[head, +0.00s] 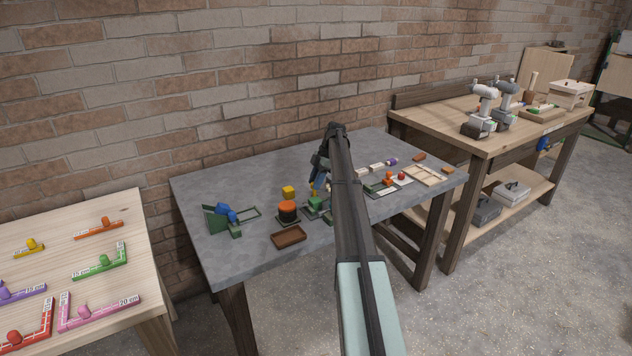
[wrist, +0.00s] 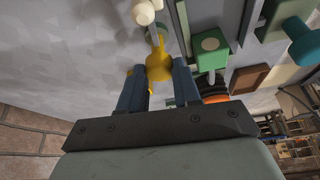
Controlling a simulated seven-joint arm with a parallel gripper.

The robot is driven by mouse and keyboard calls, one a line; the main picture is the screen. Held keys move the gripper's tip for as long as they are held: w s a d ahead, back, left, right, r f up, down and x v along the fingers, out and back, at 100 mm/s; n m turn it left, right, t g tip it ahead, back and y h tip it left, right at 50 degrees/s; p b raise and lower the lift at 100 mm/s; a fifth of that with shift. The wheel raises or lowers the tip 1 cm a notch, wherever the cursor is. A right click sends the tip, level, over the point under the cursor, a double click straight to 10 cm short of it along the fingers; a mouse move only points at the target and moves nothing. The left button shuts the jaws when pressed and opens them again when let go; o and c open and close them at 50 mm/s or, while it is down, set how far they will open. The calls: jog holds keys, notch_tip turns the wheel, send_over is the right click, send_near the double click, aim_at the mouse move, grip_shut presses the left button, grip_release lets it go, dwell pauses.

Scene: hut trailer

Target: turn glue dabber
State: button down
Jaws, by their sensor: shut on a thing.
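My gripper (head: 318,180) is over the grey table, seen partly behind my arm in the head view. In the wrist view its two blue fingers (wrist: 158,78) are shut on a yellow piece, which I take to be the glue dabber (wrist: 159,62). A thin grey shaft runs from the yellow part to a cream ball-shaped end at the top of that view. In the head view only a little yellow shows under the fingers, and the dabber's lower end is unclear. I cannot tell whether it touches anything below.
Close by are a green block (head: 316,205), an orange and black pot (head: 287,211), a yellow block (head: 288,191) and a brown tray (head: 289,237). A green stand with a blue piece (head: 226,213) is left. Several small parts lie right. The table's front left is clear.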

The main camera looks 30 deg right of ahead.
jog(key=shift+n+g, duration=0.4)
jog(key=shift+n, duration=0.4)
jog(key=c, duration=0.8)
grip_release()
jog(key=v, duration=1.3)
jog(key=shift+w+d+r, duration=0.1)
jog(key=shift+r, duration=0.25)
jog(key=shift+d, duration=0.1)
